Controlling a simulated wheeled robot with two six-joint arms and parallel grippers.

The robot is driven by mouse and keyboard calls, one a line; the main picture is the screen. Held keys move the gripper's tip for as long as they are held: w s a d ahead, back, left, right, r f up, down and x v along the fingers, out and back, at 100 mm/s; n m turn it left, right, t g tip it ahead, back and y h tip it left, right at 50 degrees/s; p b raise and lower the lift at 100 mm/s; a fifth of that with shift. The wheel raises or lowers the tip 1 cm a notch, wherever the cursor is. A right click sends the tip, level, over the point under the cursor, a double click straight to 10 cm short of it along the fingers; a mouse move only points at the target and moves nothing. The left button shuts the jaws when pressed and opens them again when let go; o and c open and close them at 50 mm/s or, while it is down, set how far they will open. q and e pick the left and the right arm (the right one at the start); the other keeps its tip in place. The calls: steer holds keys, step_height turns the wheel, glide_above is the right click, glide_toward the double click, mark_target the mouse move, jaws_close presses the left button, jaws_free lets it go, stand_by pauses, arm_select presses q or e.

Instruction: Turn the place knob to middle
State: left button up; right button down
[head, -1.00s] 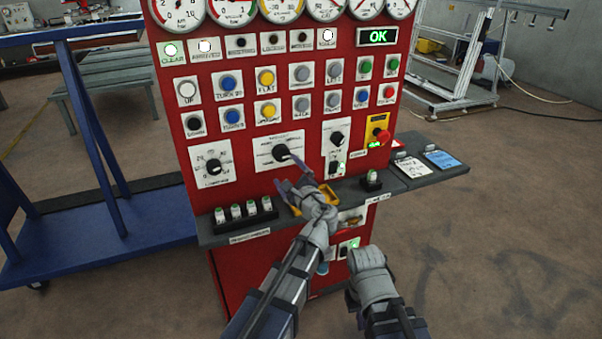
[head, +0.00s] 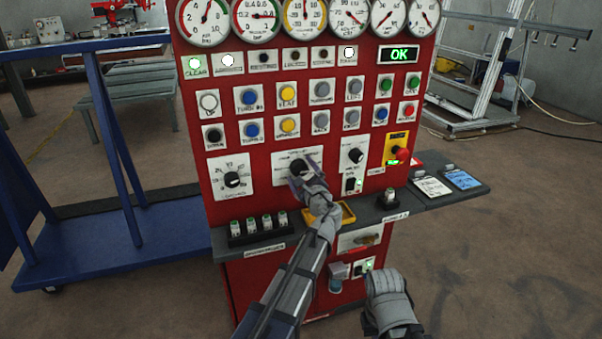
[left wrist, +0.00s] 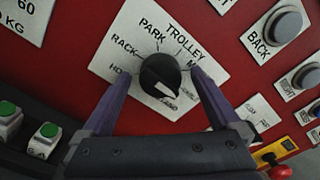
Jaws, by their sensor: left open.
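The place knob (head: 298,167), a round black dial on a white plate, sits in the middle of the red panel. In the left wrist view the knob (left wrist: 158,72) has a white pointer mark toward the lower right. Labels RACK, PARK and TROLLEY run around its upper side; one starting with M is partly hidden by a finger. My left gripper (head: 307,176) is at the knob, and in the left wrist view its open fingers (left wrist: 161,82) stand on both sides of it; I cannot tell whether they touch. My right gripper (head: 388,292) hangs low at the front right, its fingers unclear.
Another dial (head: 232,179) is left of the knob, and a smaller one (head: 356,155) is right of it. A red emergency button (head: 401,152) is further right. A grey shelf (head: 300,228) with several small switches juts out below. A blue trolley (head: 150,240) stands left.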

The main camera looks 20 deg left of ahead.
arm_select(q)
steer(key=c, duration=1.4)
